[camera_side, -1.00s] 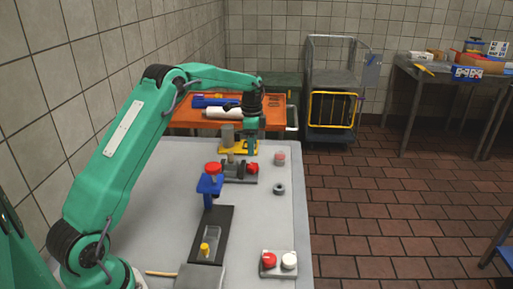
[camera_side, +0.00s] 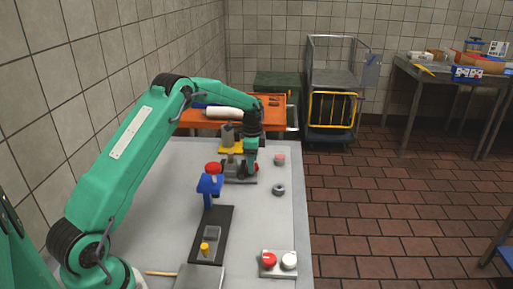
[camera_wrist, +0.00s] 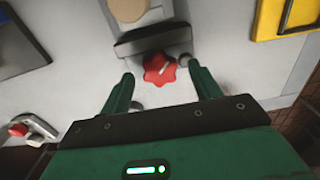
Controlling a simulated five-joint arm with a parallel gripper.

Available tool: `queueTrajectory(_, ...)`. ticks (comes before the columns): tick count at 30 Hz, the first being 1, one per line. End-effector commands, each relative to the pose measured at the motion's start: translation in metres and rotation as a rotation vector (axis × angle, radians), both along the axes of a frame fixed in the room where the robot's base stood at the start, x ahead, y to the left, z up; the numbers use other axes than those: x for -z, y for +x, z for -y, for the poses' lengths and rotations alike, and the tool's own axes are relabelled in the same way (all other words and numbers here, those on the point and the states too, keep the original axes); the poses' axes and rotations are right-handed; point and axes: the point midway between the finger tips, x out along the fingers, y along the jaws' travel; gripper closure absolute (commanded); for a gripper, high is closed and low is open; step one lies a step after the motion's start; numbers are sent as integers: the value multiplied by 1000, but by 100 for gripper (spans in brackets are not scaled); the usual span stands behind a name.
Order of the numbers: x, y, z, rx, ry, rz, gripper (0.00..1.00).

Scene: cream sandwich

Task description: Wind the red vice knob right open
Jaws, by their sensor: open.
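The red vice knob (camera_wrist: 159,69) is lobed and carries a pale mark. In the wrist view it lies between the fingertips of my open gripper (camera_wrist: 161,76), with a gap visible on each side. The dark vice jaw (camera_wrist: 153,42) is just beyond it, and a beige round piece (camera_wrist: 128,9) stands behind that. In the side view my gripper (camera_side: 249,165) is low over the right end of the vice (camera_side: 231,170) and hides the knob. Whether the fingers touch the knob cannot be told.
A blue stand with a red top (camera_side: 210,183) is nearer the camera. A box with red and white buttons (camera_side: 278,263) sits at the front right. A yellow piece (camera_wrist: 285,18) is beyond the vice.

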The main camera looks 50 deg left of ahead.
Motion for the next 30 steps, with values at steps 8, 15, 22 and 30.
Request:
queueTrajectory(8,8,0,0,0,0,0,37)
queueTrajectory(15,7,0,0,0,0,0,55)
queueTrajectory(22,7,0,0,0,0,0,82)
queueTrajectory(30,7,0,0,-40,0,0,82)
